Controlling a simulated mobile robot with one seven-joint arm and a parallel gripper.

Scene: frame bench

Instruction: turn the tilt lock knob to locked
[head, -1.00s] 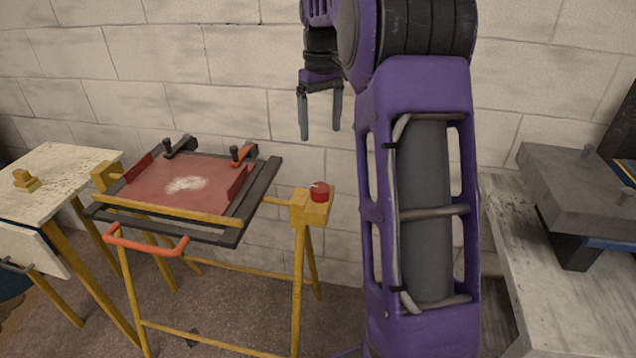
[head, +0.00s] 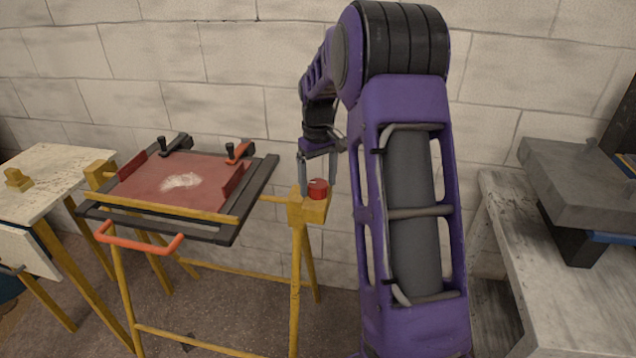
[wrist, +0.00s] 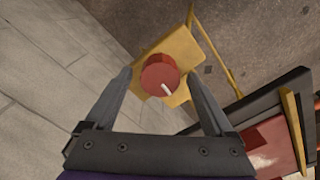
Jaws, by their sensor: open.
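The tilt lock knob (head: 318,189) is a red cylinder on top of the yellow block (head: 308,209) at the right end of the tilting frame. In the wrist view the knob (wrist: 160,76) shows a white pointer line on its face, aimed toward the lower right. My gripper (head: 318,190) is open and points down over the knob, with one finger on each side of it. In the wrist view the fingers of my gripper (wrist: 160,72) stand apart from the knob, with gaps on both sides. Whether the fingertips reach knob height is hard to tell.
The tilting frame holds a red board (head: 178,185) with dark clamps and an orange handle (head: 140,243) in front. A pale table (head: 50,172) stands at the left. A grey bench (head: 560,290) with a dark press is at the right. A block wall rises behind.

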